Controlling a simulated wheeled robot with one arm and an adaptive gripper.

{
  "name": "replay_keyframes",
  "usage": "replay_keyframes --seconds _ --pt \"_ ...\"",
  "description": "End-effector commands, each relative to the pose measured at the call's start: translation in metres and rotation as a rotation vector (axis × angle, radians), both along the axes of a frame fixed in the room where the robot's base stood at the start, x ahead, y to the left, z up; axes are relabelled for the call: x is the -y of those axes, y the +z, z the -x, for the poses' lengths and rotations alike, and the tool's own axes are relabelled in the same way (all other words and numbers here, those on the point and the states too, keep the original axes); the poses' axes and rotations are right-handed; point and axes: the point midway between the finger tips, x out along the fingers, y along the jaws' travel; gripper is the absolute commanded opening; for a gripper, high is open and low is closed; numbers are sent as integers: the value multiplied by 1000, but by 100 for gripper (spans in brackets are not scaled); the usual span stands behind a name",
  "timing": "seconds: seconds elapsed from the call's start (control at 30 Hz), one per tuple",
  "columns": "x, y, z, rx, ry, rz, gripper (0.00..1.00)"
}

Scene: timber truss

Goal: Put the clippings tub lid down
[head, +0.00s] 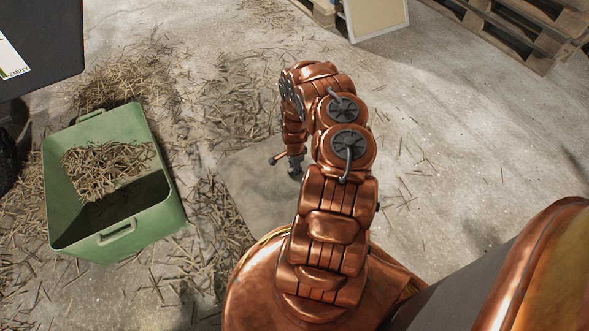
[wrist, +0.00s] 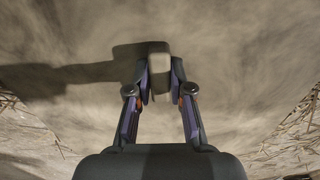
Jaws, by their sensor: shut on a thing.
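The green clippings tub (head: 140,212) stands open on the floor at the left in the head view, with dry clippings (head: 108,168) inside. A flat grey-brown panel (head: 250,192), which looks like the lid, shows beside my gripper (head: 284,166). A smooth surface of that colour (wrist: 235,60) fills most of the wrist view, with a gripper-shaped shadow on it. My gripper also shows in the wrist view (wrist: 161,76), its fingers a little apart, closed on what appears to be the lid.
Loose straw (head: 225,100) litters the concrete around the tub. A dark surface with a label (head: 40,45) is at the upper left. Wooden pallets (head: 520,30) and a pale framed board (head: 375,15) are at the top. The floor at right is mostly clear.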

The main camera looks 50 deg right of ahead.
Motion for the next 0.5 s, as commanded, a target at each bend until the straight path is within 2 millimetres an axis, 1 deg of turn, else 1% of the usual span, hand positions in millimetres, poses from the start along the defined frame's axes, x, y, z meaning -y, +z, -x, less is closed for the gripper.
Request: replay_keyframes --seconds 0.17,0.2,0.4,0.43,0.5 --pt "0 -1 0 0 1 0 0" --pt "0 -1 0 0 1 0 23" --pt "0 -1 0 -1 1 0 43" --pt "0 -1 0 -1 1 0 46" --pt "0 -1 0 -1 0 -1 46"
